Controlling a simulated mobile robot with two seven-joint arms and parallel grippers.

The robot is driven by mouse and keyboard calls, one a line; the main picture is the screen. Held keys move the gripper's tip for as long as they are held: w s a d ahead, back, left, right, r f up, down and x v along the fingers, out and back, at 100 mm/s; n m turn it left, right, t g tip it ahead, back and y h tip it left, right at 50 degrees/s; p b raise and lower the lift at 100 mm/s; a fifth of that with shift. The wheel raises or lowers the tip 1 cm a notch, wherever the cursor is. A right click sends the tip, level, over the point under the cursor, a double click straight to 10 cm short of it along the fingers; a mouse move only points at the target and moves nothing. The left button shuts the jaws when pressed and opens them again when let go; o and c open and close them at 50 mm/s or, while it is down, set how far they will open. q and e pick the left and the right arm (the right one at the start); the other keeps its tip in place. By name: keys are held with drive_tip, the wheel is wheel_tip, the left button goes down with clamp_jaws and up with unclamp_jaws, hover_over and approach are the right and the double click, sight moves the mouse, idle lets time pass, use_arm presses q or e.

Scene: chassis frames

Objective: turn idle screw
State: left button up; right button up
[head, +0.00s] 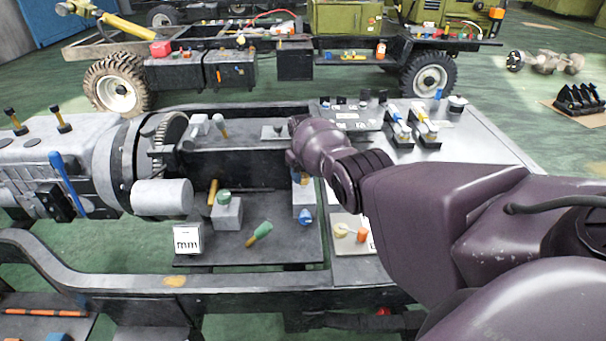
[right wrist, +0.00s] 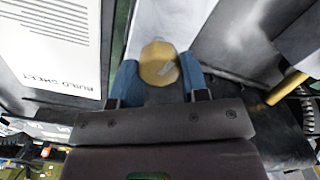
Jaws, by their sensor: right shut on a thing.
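A round brass screw head with a slot mark (right wrist: 159,63) shows in the right wrist view, in front of a pale block (right wrist: 172,22). My right gripper (right wrist: 158,78) is shut on the screw head, with one blue finger on each side of it. In the head view my dark purple right arm reaches in from the right, and its wrist largely hides the gripper and the screw. A grey block (head: 304,208) shows below that wrist. My left gripper is in neither view.
A printed build sheet (right wrist: 57,45) lies at the left of the wrist view, and a brass rod (right wrist: 286,89) at the right. In the head view a green-handled tool (head: 259,234), a block with a green knob (head: 227,213) and an engine housing (head: 60,150) are nearby.

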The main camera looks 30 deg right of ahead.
sight(303, 175)
drive_tip(key=o, duration=0.7)
drive_tip(key=shift+o, duration=1.2)
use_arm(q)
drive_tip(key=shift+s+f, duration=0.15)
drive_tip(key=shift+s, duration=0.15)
use_arm(e)
drive_tip(key=shift+r, duration=0.1)
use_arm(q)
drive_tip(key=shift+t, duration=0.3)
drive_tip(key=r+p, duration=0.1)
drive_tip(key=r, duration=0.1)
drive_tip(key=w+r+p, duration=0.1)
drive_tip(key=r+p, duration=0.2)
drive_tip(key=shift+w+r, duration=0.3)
use_arm(e)
wheel_tip(303, 175, up, 11)
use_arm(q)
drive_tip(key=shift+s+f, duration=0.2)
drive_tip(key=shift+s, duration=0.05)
